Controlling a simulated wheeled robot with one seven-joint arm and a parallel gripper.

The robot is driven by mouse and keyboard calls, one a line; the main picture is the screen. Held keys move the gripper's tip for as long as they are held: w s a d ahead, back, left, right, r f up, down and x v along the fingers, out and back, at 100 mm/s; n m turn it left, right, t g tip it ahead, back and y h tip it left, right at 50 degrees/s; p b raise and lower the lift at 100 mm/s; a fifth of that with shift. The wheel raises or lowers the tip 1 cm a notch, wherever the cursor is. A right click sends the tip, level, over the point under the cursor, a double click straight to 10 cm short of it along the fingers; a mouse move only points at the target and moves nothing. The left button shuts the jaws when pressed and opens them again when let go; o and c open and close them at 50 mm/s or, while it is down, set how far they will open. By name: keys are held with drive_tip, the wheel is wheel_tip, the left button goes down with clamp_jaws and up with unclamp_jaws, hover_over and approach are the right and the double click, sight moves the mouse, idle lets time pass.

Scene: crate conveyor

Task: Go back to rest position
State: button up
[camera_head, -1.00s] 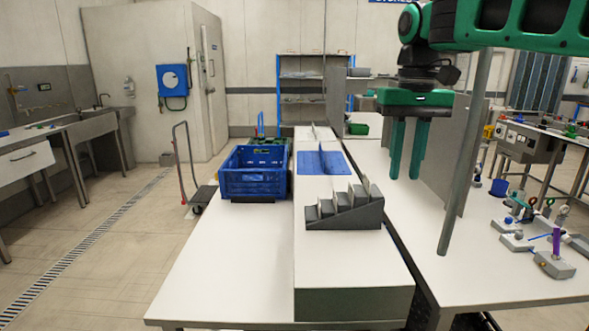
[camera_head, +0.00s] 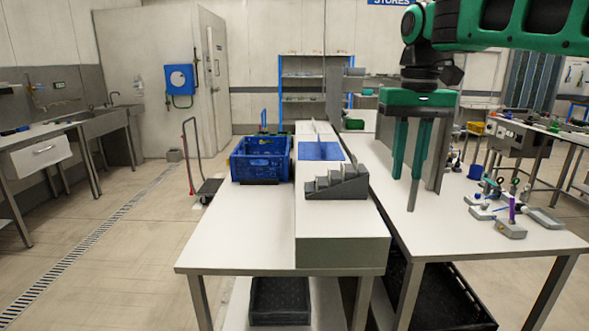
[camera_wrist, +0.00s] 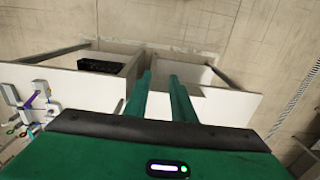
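My gripper (camera_head: 408,150) is at the upper right of the head view, with its two green fingers pointing down above the right-hand table. A gap shows between the fingers and nothing is held there. In the wrist view the gripper (camera_wrist: 162,80) also shows its two fingers apart, with table edges and floor beyond them.
A blue crate (camera_head: 260,177) stands on the left table (camera_head: 235,225). A grey stepped block (camera_head: 335,190) and a blue mat (camera_head: 319,151) are on the raised white strip. Small fixtures (camera_head: 511,229) stand on the right table (camera_head: 500,258). Black crates (camera_head: 280,315) lie below.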

drive_tip(key=s+d+f+m, duration=0.3)
drive_tip(key=s+d+f, duration=0.6)
drive_tip(key=s+f, duration=0.2)
drive_tip(key=s+d+f+m, duration=0.3)
drive_tip(key=s+d+f, duration=0.6)
drive_tip(key=s, duration=0.7)
wheel_tip(320, 180, down, 3)
drive_tip(key=shift+s+d+f, duration=0.2)
drive_tip(key=shift+d, duration=0.1)
